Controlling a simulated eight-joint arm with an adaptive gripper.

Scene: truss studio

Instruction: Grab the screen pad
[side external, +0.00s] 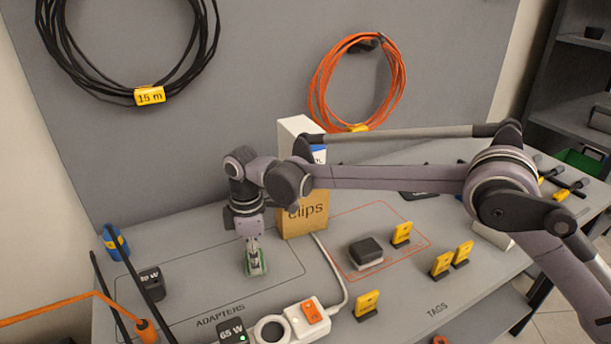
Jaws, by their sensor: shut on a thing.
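My gripper (255,266) points down over the left part of the grey table, inside the outlined area marked ADAPTERS. Its fingers are shut on a small green-edged item (263,268), mostly hidden between them. I cannot tell whether this item touches the table, or whether it is the screen pad. A dark block with a pale lower layer (366,251) lies apart to the right, inside the red outline.
A cardboard clips box (305,218) stands just behind my gripper. A white power strip (308,320) and a 65 W adapter (231,331) lie in front. Yellow tags (367,304) stand at right. A 30 W adapter (151,283) and blue roll (116,243) are at left.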

